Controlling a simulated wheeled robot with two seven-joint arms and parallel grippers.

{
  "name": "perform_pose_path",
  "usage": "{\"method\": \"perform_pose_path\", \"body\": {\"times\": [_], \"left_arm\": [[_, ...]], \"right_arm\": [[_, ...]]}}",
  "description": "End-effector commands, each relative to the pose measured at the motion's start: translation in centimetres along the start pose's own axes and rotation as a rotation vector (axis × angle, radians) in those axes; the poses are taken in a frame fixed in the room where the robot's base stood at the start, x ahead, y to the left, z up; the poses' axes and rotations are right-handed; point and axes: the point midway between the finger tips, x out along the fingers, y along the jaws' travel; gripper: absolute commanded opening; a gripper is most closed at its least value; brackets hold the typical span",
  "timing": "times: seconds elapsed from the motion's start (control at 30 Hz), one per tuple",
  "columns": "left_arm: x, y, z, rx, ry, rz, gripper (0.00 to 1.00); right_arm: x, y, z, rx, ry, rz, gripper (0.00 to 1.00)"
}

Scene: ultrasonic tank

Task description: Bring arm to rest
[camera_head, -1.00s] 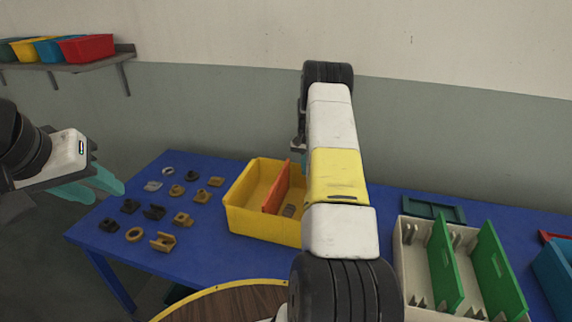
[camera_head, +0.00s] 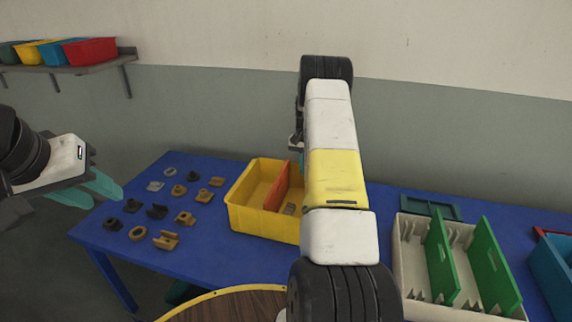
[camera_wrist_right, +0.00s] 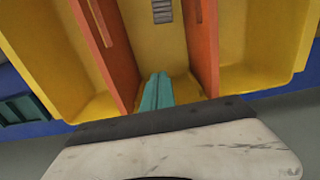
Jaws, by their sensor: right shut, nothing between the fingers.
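My left gripper (camera_head: 97,190) hangs at the left of the head view, its teal fingers apart and empty, left of the blue table. My right arm reaches over the table in the middle of the head view. Its gripper is mostly hidden there behind the arm. In the right wrist view my right gripper (camera_wrist_right: 157,92) has its teal fingers together with nothing between them. They point into the middle of the yellow bin (camera_wrist_right: 47,62), between two orange dividers. Whether they touch the bin floor I cannot tell. The yellow bin (camera_head: 256,222) also shows in the head view.
A small ribbed grey part (camera_wrist_right: 162,12) lies in the bin's middle compartment. Several small parts lie on the blue table (camera_head: 205,255), left of the bin. A pale crate with green dividers (camera_head: 408,288) stands at the right. A wall shelf (camera_head: 75,66) holds coloured bins.

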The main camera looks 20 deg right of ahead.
Motion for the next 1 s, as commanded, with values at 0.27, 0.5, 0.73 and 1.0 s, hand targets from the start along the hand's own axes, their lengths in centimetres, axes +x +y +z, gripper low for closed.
{"method": "perform_pose_path", "body": {"times": [0.27, 0.5, 0.73, 1.0], "left_arm": [[0.0, 0.0, 0.0, 0.000, 0.001, 0.000, 0.36], [0.0, 0.0, 0.0, 0.000, 0.001, 0.000, 0.36], [0.0, 0.0, 0.0, 0.000, 0.001, 0.000, 0.36], [0.0, 0.0, 0.0, 0.000, 0.001, 0.000, 0.36]], "right_arm": [[-5.0, -0.1, 0.0, -0.002, 0.001, -0.001, 0.00], [-7.2, -0.1, 0.1, -0.001, -0.001, 0.000, 0.00], [-8.9, -0.4, 0.6, -0.013, 0.009, -0.010, 0.00], [-19.6, -2.5, 7.2, -0.132, 0.095, -0.100, 0.00]]}}
